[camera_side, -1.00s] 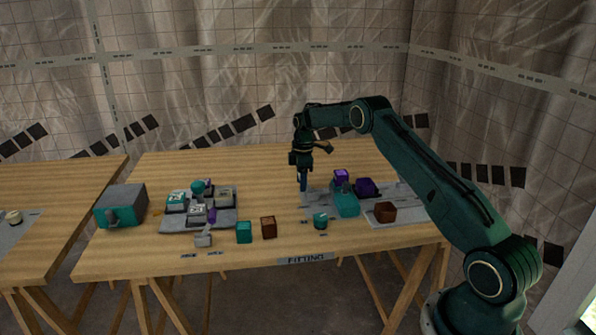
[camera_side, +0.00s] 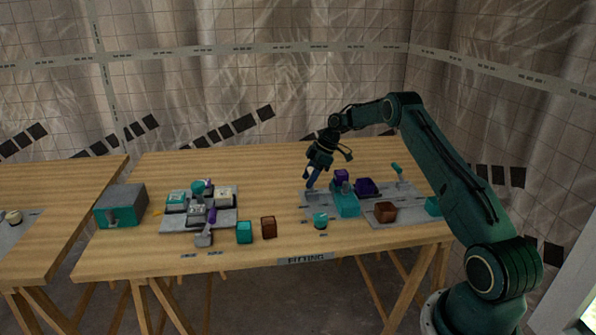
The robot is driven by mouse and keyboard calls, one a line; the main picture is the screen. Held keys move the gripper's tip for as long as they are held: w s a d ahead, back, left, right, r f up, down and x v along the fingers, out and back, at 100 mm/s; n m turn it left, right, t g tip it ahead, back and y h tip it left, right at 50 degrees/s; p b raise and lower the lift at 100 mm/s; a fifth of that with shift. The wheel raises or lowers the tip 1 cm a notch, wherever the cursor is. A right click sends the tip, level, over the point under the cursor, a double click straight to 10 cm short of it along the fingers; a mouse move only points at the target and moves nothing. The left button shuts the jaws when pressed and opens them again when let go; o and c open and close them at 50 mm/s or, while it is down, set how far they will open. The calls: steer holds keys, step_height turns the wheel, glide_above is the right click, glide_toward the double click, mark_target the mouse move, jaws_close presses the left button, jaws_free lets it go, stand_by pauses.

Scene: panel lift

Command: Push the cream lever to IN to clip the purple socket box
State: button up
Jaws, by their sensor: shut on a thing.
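My gripper (camera_side: 313,177) points down and tilts over the left part of a grey plate on the wooden table. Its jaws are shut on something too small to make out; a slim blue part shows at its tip. A small purple box (camera_side: 341,175) sits on top of a teal block (camera_side: 346,203), just right of my gripper. I cannot tell which of these is the socket box. I cannot make out a cream lever or an IN mark near my gripper.
A teal cube (camera_side: 244,232), a brown block (camera_side: 268,227) and a teal knob (camera_side: 320,220) stand in front. A brown block (camera_side: 385,212) and upright teal handle (camera_side: 398,170) are right.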

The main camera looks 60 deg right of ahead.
steer(key=shift+s+d+t+y, duration=0.85)
steer(key=shift+d+t+y, duration=0.05)
steer(key=shift+t+y, duration=0.3)
steer(key=shift+s+d+f, duration=0.25)
steer(key=shift+s+d, duration=0.35)
steer(key=o, duration=1.4)
steer(key=shift+a, duration=0.1)
steer(key=shift+r, duration=0.1)
steer(key=shift+v, duration=3.65)
